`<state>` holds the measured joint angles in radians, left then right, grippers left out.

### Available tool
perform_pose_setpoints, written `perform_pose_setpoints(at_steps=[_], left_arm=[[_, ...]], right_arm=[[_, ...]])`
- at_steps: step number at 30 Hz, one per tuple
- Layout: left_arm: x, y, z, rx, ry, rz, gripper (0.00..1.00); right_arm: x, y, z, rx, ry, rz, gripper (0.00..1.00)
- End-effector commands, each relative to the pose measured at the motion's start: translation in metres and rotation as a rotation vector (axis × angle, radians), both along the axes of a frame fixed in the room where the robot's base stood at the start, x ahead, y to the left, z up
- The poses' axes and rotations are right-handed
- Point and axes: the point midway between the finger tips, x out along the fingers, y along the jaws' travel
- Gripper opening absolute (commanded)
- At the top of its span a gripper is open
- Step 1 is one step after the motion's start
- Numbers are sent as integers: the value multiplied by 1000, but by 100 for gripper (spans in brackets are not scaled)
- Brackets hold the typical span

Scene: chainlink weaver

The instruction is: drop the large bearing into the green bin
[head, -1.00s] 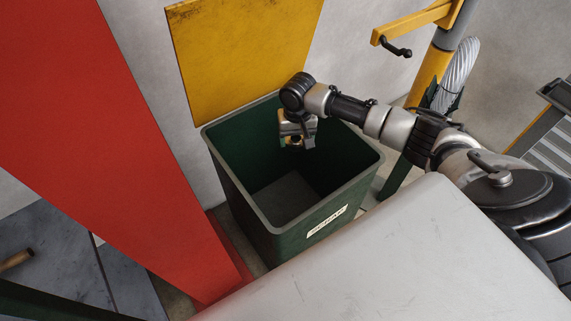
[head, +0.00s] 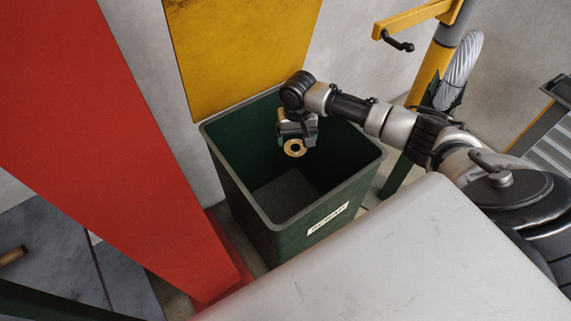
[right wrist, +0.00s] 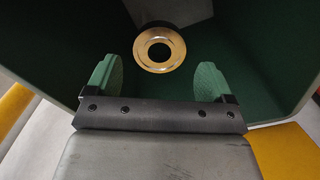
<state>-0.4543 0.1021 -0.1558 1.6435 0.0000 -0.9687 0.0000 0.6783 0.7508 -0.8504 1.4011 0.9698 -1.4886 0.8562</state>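The large bearing (head: 294,148) is a brass-coloured ring with a hole in its middle. It shows just below my right gripper (head: 298,138), inside the mouth of the green bin (head: 330,219). In the right wrist view the bearing (right wrist: 160,48) is beyond the green finger pads of my right gripper (right wrist: 158,80), which are wide apart. The ring touches neither pad there. The bin's dark inner walls surround it. The bin is open at the top and carries a white label. My left gripper is not in view.
A yellow panel (head: 240,50) stands behind the bin. A red post (head: 110,130) rises on its left. A yellow post with a crank handle (head: 398,42) stands at the back right. The bin's visible floor (head: 283,195) is bare.

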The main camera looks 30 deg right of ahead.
Motion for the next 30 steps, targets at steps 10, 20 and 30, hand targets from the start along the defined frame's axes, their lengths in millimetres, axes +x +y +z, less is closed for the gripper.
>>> perform_pose_setpoints(at_steps=[10,20,30], left_arm=[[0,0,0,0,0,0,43],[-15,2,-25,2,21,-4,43],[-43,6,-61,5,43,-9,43]], right_arm=[[0,0,0,-1,1,0,99],[1,0,39,1,-3,1,99],[1,0,97,0,-2,0,99]])
